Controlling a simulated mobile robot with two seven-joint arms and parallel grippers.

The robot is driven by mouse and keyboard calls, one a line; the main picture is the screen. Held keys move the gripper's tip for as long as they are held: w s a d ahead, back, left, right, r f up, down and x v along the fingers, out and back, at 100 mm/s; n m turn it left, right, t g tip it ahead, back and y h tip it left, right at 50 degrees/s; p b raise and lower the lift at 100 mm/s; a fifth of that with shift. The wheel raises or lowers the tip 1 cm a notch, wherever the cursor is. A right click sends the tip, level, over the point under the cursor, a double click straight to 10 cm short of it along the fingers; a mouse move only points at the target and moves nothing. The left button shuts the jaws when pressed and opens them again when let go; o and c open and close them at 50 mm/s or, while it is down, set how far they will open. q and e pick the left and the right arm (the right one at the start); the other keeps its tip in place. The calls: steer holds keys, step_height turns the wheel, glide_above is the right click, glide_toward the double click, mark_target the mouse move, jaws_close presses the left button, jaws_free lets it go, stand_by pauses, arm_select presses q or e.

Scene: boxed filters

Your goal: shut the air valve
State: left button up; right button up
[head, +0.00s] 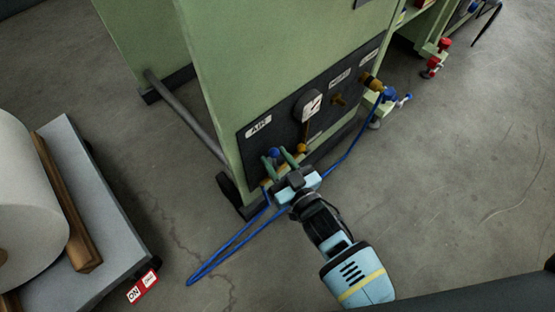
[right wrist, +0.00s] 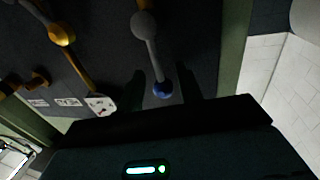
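The air valve's lever with a blue knob (head: 273,152) is low on the dark panel of the green cabinet, below the "AIR" label (head: 258,127). In the right wrist view the grey lever ends in the blue knob (right wrist: 162,90). My right gripper (head: 283,160) is at the valve, and its own body hides part of the valve. In the right wrist view the dark fingers of the right gripper (right wrist: 166,86) are apart, one on each side of the lever's blue end. Contact with the lever cannot be told. My left gripper is not in view.
A round gauge (head: 308,105) and brass fittings (head: 339,99) are on the same panel. A blue hose (head: 225,246) loops on the floor below the valve. A grey platform (head: 98,205) with a large white roll (head: 28,190) stands at left.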

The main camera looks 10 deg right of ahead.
steer(key=shift+c, duration=0.2)
steer(key=c, duration=0.7)
jaws_close()
steer(key=shift+r, duration=0.2)
